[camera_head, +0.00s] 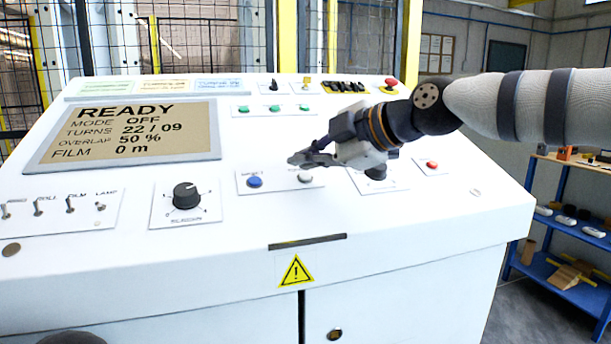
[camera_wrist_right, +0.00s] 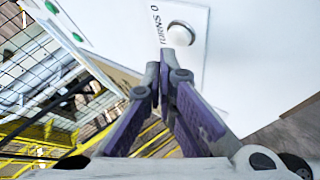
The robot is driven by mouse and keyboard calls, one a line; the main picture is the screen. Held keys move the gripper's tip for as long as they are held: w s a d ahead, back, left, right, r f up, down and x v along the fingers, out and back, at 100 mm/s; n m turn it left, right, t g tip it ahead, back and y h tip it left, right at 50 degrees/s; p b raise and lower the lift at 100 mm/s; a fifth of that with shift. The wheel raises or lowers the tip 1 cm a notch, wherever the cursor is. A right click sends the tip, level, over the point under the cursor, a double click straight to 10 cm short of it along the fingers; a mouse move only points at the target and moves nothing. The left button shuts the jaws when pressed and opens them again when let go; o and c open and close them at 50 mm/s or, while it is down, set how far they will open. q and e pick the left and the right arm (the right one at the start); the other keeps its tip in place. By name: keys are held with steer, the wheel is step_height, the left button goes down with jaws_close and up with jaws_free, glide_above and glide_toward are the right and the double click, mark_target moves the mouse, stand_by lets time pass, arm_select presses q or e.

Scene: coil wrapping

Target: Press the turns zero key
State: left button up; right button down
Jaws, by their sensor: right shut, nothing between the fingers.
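The turns zero key is a round white button (camera_head: 305,177) on a white plate, right of a blue button, on the sloped console. It also shows in the right wrist view (camera_wrist_right: 180,36) beside the label "TURNS 0". My right gripper (camera_head: 293,160) is shut and empty, its fingertips just above and left of the white button in the head view. In the wrist view its fingertips (camera_wrist_right: 167,64) meet close to the button's edge; I cannot tell whether they touch it. The display (camera_head: 130,135) reads READY, MODE OFF, TURNS 22 / 09.
The blue button (camera_head: 255,182) sits left on the same plate. A black knob (camera_head: 187,196) and toggle switches (camera_head: 70,205) lie further left. A red button (camera_head: 432,166) is to the right, and a black-based control (camera_head: 376,173) sits under my right gripper. Green buttons (camera_head: 271,109) line the upper panel.

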steer(key=shift+f, duration=0.1)
stand_by(0.7)
arm_select(q)
steer(key=shift+s+f, duration=0.1)
arm_select(e)
steer(key=shift+w+f, duration=0.2)
steer(key=shift+f, duration=0.15)
arm_select(q)
steer(key=shift+s+f, duration=0.15)
arm_select(e)
steer(key=shift+w+a+f, duration=0.1)
steer(key=shift+w+f, duration=0.05)
steer(key=shift+f, duration=0.25)
stand_by(0.3)
stand_by(0.3)
arm_select(q)
steer(key=shift+w+r, duration=0.45)
arm_select(e)
steer(key=shift+s+r, duration=0.35)
steer(key=shift+r, duration=0.45)
arm_select(q)
steer(key=shift+w+r+t+p, duration=0.5)
steer(key=shift+w+r+p, duration=0.55)
steer(key=shift+r+p, duration=0.05)
arm_select(e)
steer(key=r, duration=0.1)
steer(key=s+r, duration=0.1)
steer(key=r, duration=0.1)
steer(key=s+d+r, duration=0.1)
steer(key=shift+r, duration=0.3)
